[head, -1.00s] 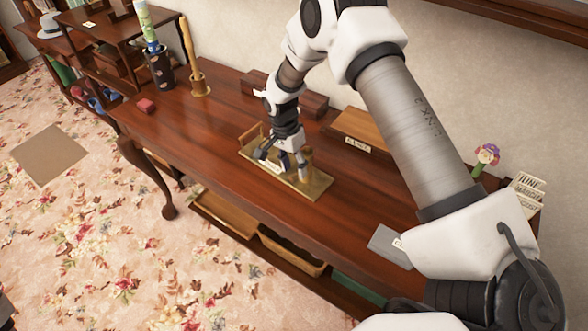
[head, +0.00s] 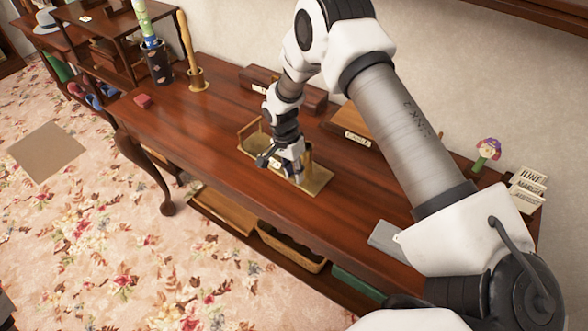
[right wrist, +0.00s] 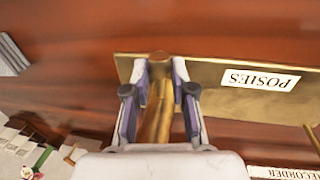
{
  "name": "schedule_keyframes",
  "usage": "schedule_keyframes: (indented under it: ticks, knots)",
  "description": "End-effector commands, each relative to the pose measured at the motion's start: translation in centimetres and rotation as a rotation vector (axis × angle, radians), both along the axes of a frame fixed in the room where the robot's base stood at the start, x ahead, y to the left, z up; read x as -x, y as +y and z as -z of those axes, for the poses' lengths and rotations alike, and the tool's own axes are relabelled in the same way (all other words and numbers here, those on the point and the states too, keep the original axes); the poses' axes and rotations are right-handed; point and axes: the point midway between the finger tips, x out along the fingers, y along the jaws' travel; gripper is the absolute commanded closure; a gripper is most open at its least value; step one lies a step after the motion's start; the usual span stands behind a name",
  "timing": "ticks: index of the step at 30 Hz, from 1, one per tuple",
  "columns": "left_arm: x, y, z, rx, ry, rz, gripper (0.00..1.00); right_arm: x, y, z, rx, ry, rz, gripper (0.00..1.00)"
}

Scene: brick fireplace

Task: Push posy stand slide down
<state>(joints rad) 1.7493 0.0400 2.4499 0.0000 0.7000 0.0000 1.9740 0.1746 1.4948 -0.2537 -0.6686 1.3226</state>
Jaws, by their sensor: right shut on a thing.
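The posy stand (head: 318,182) is a flat brass plate on the dark wooden table, with upright brass parts. In the right wrist view, its plate (right wrist: 210,85) carries a white label (right wrist: 260,79) reading POSIES, seen upside down. My right gripper (head: 280,165) is low over the stand and partly hides it. In the wrist view, the fingers of my right gripper (right wrist: 159,95) are on both sides of a brass upright piece (right wrist: 158,112), the stand's slide, and are shut on it. The slide's lower end is hard to make out. My left gripper is out of view.
A grey box (head: 384,239) lies near the front edge. A flower-headed figure (head: 487,152) and calendar cards (head: 527,186) stand at right. The table's left part (head: 215,120) is mostly clear.

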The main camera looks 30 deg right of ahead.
Motion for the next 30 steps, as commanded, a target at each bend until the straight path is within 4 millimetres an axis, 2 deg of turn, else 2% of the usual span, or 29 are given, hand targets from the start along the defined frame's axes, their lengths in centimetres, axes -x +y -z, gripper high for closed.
schedule_keyframes:
  ticks: [7, 8, 9, 20, 23, 30]
  knots:
    - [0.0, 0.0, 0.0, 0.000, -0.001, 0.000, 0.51, 0.1, 0.0, 0.4, -0.001, 0.000, 0.000, 1.00]
    - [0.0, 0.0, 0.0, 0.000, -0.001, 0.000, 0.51, 0.1, 0.0, 0.3, -0.001, 0.000, 0.000, 0.66]
    - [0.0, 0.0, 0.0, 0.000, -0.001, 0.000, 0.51, 0.1, 0.0, 0.4, -0.001, 0.000, 0.000, 0.52]
    - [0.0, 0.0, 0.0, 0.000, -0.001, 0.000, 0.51, -0.1, 0.0, -0.1, -0.001, -0.003, 0.000, 0.51]
    - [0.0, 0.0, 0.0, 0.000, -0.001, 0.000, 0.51, -0.4, 0.1, -1.3, -0.001, -0.005, 0.000, 0.51]
    - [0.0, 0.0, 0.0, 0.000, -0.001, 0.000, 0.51, -1.6, 0.5, -7.2, -0.001, -0.005, 0.000, 0.51]
